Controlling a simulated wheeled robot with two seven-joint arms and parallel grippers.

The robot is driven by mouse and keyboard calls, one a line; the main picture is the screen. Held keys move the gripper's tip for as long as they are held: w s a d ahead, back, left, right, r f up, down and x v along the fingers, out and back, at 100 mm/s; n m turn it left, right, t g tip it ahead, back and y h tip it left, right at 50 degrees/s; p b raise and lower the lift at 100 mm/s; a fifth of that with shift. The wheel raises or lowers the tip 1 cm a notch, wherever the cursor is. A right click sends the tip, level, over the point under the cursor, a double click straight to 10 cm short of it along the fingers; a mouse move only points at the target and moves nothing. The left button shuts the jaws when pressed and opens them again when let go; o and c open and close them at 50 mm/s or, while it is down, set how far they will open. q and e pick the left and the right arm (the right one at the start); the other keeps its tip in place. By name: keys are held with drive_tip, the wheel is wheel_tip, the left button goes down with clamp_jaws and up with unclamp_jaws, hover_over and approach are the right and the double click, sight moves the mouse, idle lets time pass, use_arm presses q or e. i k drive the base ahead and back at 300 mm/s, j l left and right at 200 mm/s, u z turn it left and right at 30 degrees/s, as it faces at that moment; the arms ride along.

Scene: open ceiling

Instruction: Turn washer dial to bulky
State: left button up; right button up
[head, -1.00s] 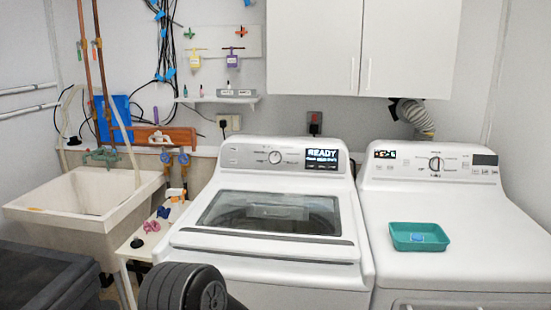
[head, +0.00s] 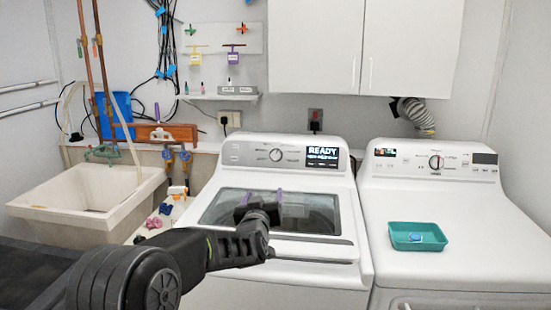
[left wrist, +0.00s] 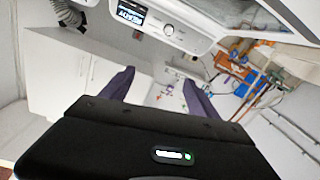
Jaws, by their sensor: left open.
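The white washer (head: 215,245) stands in the middle of the head view. Its round dial (head: 276,155) is on the back panel, left of a display (head: 322,156) reading "READY". The small print around the dial is too fine to read. My left gripper (head: 264,197) is open and empty, with its purple fingers apart. In the head view it appears in front of the washer's glass lid (head: 220,207), below the dial. In the left wrist view the fingers of my left gripper (left wrist: 157,86) are spread, and the dial (left wrist: 168,29) shows beyond them near the top. My right gripper is out of view.
A white dryer (head: 470,235) with its own dial (head: 436,162) stands to the right, a teal tray (head: 400,240) on top. A utility sink (head: 50,220) is at left. White cabinets (head: 365,45) hang above. The space before the washer panel looks clear.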

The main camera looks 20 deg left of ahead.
sight(276, 154)
drive_tip(key=i+j, duration=0.25)
drive_tip(key=i, duration=0.2)
drive_tip(key=i+j, duration=0.2)
drive_tip(key=i, duration=0.3)
drive_tip(key=i+j, duration=0.25)
drive_tip(key=i, duration=0.2)
